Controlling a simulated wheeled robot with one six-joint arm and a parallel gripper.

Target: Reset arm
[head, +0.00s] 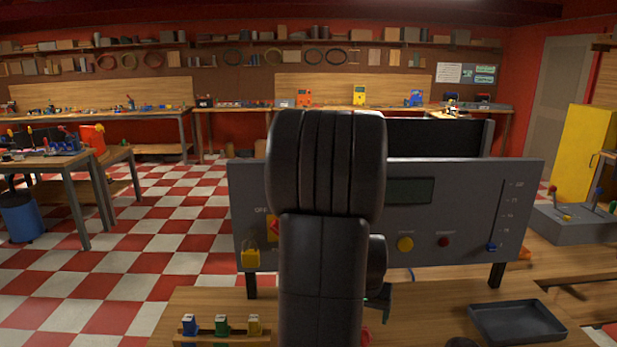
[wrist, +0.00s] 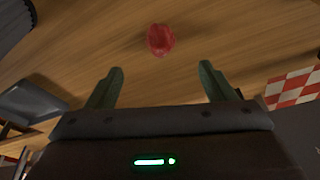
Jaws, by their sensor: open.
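My arm stands upright in the middle of the head view and hides part of the grey control panel (head: 470,215). My gripper (wrist: 160,68) is open in the wrist view, its two dark green fingers apart with nothing between them. A red round object (wrist: 160,40) lies on the wooden bench beyond the fingertips, apart from them. In the head view, only a bit of the gripper shows beside the arm, low down.
The panel carries a yellow padlock (head: 250,258), a yellow button (head: 405,244), a red button (head: 443,242) and a slider with a blue knob (head: 491,247). A black tray (head: 512,309) lies front right. A rack with blue, green and yellow pieces (head: 222,325) stands front left.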

